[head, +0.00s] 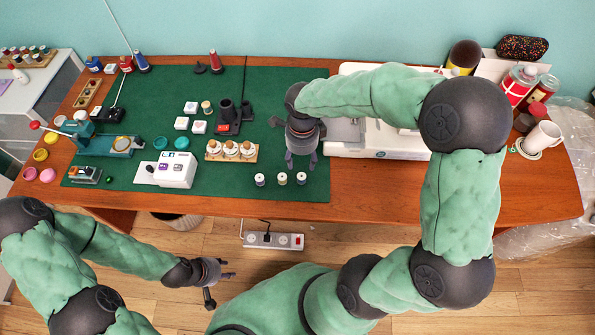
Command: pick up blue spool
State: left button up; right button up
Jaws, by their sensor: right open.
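Three small white-rimmed spools stand in a row near the front edge of the green mat: a left one (260,179), a middle one (282,178) and a right one (301,178). Their thread colours are too small to tell apart surely. A blue cone-shaped spool (142,63) stands at the back left. My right gripper (301,164) is open and empty, pointing down just behind the right small spool, apart from it as far as I can see. My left gripper (221,286) is open and empty, low in front of the table.
A wooden rack with several white spools (231,151) is just left of my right gripper. A white sewing machine (385,140) stands to its right. A white box (166,170) and small green machine (112,143) are at left. The mat's front right (315,192) is clear.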

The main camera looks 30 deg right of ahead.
jog(key=b, duration=0.1)
send_over(302, 176)
notch_tip(302, 176, down, 4)
jog(key=shift+s+a+f, duration=0.1)
jog(key=shift+s+a, duration=0.05)
jog(key=shift+f+b, duration=1.55)
jog(key=shift+f, duration=1.3)
jog(key=shift+r, duration=0.1)
jog(key=shift+c, duration=0.3)
jog(key=c, duration=0.8)
